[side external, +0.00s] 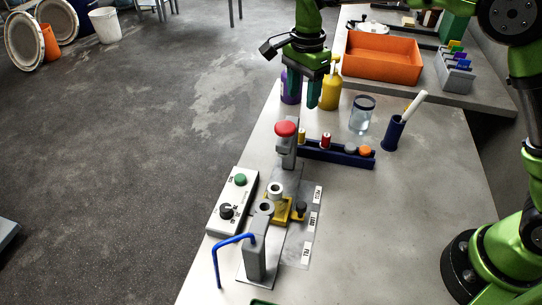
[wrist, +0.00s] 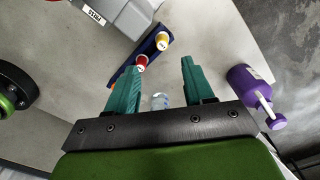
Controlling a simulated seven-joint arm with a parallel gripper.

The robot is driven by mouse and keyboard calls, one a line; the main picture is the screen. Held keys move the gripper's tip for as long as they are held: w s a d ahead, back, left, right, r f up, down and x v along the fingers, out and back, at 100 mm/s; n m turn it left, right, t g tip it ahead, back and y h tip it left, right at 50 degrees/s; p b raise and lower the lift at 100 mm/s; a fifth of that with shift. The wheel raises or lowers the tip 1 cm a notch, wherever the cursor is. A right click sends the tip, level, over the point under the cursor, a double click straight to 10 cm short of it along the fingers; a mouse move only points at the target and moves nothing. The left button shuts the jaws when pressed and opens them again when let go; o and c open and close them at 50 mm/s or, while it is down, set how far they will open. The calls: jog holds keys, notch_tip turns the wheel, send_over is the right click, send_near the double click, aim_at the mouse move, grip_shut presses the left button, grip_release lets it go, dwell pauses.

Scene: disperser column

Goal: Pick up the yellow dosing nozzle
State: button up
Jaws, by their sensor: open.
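The yellow dosing nozzle (side external: 301,136) stands at the left end of a dark blue rack (side external: 335,154), beside a red nozzle (side external: 326,141). The yellow one also shows in the wrist view (wrist: 162,42), beyond and between my fingertips, with the red one (wrist: 141,63) nearer the left finger. My gripper (side external: 314,101) points down, raised above the table behind the rack in the side view. Its green fingers (wrist: 158,72) are apart, with nothing held between them.
A purple bottle (side external: 290,86) and a yellow pump bottle (side external: 331,92) stand close by my gripper. The disperser column with a red knob (side external: 285,129) stands left of the rack.

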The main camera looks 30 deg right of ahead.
send_over(301, 130)
jog(key=f, duration=0.7)
jog(key=shift+s+a+f, duration=0.1)
jog(key=shift+s+a, duration=0.2)
jog(key=shift+a, duration=0.05)
jog(key=shift+w+d+f, duration=0.1)
jog(key=shift+d+f, duration=0.1)
jog(key=shift+f, duration=1.15)
jog(key=shift+w+d+f, duration=0.1)
jog(key=shift+d+f, duration=0.05)
jog(key=shift+f, duration=1.2)
grip_shut()
